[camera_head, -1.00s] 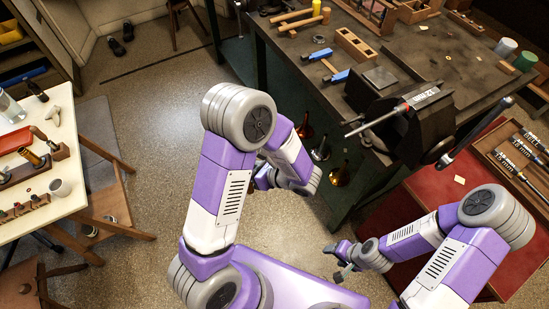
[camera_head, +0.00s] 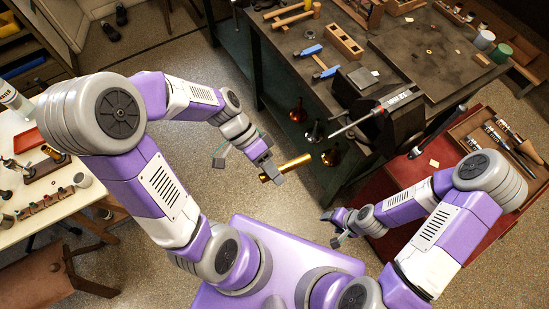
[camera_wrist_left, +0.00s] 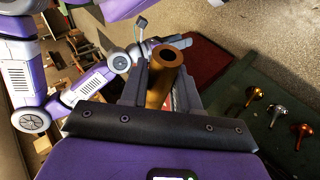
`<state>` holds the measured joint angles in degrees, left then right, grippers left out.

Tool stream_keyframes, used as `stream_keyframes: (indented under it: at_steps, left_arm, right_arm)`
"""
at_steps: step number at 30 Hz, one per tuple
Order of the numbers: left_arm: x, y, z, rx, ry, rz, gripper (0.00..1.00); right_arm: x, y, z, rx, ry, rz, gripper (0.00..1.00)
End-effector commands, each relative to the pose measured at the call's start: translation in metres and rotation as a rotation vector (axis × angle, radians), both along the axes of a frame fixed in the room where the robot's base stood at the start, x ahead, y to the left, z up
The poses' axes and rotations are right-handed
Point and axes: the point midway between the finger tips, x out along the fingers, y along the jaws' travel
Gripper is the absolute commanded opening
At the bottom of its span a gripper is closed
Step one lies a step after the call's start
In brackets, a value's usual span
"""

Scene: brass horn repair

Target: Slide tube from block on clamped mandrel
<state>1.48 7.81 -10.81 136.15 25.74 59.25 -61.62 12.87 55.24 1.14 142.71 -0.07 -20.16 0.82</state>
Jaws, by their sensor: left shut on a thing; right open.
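A brass tube (camera_head: 298,163) is gripped crosswise by my left gripper (camera_head: 268,171), above the floor between the left table and the workbench. In the left wrist view the tube (camera_wrist_left: 163,82) sits between the fingers with its open round end visible. The mandrel (camera_head: 362,119), a steel rod with a labelled shank, is clamped in the dark vise (camera_head: 400,130), its bare tip pointing left toward the tube. Tube and mandrel are apart. A wooden block (camera_head: 42,169) with upright pieces stands on the left table. My right gripper (camera_head: 337,230) is open and empty, low in front of the red surface.
A tray of labelled rods (camera_head: 505,140) lies at right. Open floor lies between the left table (camera_head: 70,203) and the bench.

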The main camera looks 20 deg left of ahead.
Motion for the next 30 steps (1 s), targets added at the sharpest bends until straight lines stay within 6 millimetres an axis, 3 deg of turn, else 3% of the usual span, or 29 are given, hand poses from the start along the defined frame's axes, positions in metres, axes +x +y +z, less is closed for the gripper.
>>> stream_keyframes:
  at_steps: [3, 18, 30]
  left_arm:
    - [0.009, -0.001, 0.012, -0.017, -0.018, 0.060, 0.00]
    - [0.013, 0.000, 0.014, -0.016, -0.024, 0.072, 0.00]
    - [0.039, -0.021, 0.014, -0.016, -0.022, 0.069, 0.00]
  right_arm:
    - [0.000, 0.000, 0.005, 0.000, 0.000, 0.000, 0.60]
    - [0.000, 0.000, 0.002, 0.000, 0.000, 0.000, 0.60]
    - [0.000, 0.000, -0.004, 0.000, 0.000, 0.000, 0.60]
